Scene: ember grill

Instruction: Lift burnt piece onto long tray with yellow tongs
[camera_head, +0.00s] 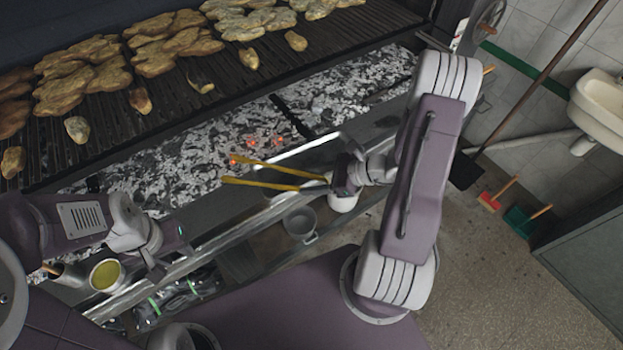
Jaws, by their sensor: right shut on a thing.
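My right gripper (338,183) is shut on the handle end of the yellow tongs (268,186). The two yellow arms point left and stand apart, with nothing between their tips, over the front edge of the ember bed. Several small pieces lie along the front of the grill grate; one piece with a dark end (200,82) and another dark-brown piece (140,101) look burnt. I cannot tell which is the burnt piece. A long metal tray or ledge (215,243) runs along the grill's front. My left gripper (158,270) is near the ledge's left part; its fingers are too dark to read.
Glowing embers (262,141) and ash lie below the grate (60,150). A cup of yellow liquid (106,274) stands beside my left gripper. A grey mug (300,223) is below the tongs.

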